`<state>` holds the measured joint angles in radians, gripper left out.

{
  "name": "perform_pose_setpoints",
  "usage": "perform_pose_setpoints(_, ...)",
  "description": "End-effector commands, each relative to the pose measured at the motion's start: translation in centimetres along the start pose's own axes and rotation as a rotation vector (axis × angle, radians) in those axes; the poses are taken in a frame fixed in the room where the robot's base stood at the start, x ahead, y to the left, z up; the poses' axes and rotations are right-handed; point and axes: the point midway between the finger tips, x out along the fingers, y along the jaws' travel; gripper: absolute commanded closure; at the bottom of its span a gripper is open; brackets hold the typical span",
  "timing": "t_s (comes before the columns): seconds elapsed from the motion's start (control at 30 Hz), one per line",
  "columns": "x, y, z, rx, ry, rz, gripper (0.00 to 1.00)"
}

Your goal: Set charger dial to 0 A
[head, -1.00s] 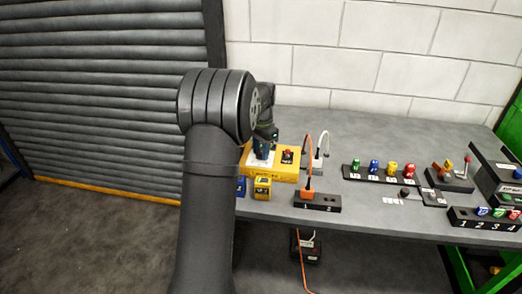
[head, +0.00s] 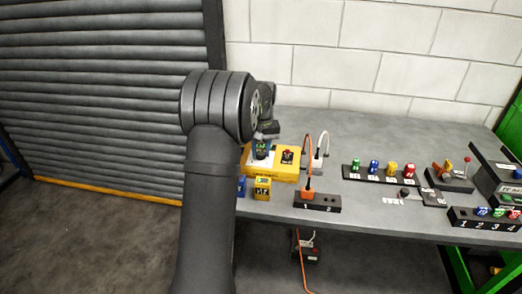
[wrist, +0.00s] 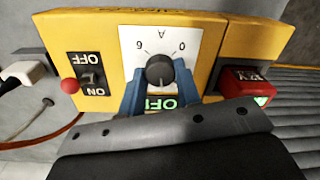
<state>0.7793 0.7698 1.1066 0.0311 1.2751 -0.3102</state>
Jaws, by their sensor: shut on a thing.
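The yellow charger (head: 284,178) sits on the bench near my arm in the head view. In the wrist view its yellow face (wrist: 110,40) carries a white scale plate (wrist: 133,35) with 6, 0 and A, seen upside down. The black round dial (wrist: 160,70) is in the middle of this plate. My gripper (wrist: 160,80) has its blue fingers on both sides of the dial, shut on it. The dial's pointer direction is hard to make out. A green-lit display (wrist: 161,103) shows partly between the fingers. In the head view my gripper (head: 262,147) is over the charger, partly hidden.
A red block (wrist: 245,82) is on the other side. An orange plug (head: 307,195) and its cable stand close to the charger. Several coloured pieces (head: 374,167) stand in a rack farther right.

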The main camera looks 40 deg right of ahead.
Motion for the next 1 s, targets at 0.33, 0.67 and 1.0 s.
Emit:
perform_pose_setpoints(0.33, -0.17, -0.02, -0.12, -0.327, -0.006, 0.002, 0.92)
perform_pose_setpoints(0.67, -0.15, -0.06, -0.13, -0.640, -0.017, 0.001, 0.92)
perform_pose_setpoints(1.0, -0.15, -0.08, -0.15, -0.963, -0.027, 0.002, 0.92)
